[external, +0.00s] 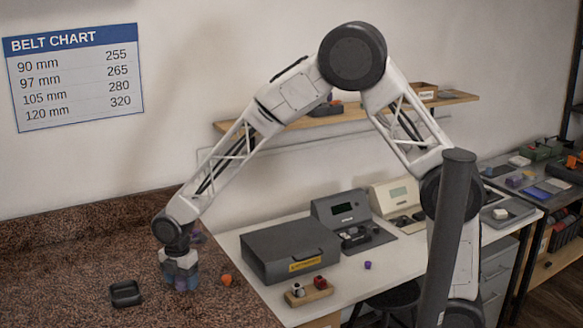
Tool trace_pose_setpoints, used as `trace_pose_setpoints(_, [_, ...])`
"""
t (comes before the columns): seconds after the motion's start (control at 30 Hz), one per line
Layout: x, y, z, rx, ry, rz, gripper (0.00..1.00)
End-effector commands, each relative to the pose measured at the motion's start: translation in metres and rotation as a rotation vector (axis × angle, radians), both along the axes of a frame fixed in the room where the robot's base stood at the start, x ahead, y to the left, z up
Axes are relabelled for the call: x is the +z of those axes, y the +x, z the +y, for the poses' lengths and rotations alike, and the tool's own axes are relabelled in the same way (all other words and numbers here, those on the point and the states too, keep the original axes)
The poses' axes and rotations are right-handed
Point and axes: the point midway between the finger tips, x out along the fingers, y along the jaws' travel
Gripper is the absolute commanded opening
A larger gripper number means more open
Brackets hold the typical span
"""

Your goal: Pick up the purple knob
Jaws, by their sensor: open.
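A small purple knob-like piece (367,265) lies on the white table, to the right of the dark grey box and well away from my gripper. My gripper (180,286) points down, low over the brown speckled counter at the left, and is open. A bluish-purple patch shows at its fingertips; I cannot tell whether it is part of the fingers or a thing between them. Another dull purple shape (196,237) shows just behind my wrist, partly hidden by it.
An orange knob (226,280) lies just right of my gripper. A black square tray (126,293) sits to its left. The dark grey box (290,249) and a wooden block with small parts (309,293) stand on the white table. The counter's front left is clear.

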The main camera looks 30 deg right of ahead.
Motion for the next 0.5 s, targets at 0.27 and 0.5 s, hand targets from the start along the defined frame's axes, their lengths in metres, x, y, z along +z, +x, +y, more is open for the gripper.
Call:
trace_pose_setpoints(0.27, [0.0002,0.0000,0.0000,0.000,0.000,0.000,0.67])
trace_pose_setpoints(0.5, [0.0002,0.0000,0.0000,0.000,0.000,0.000,0.34])
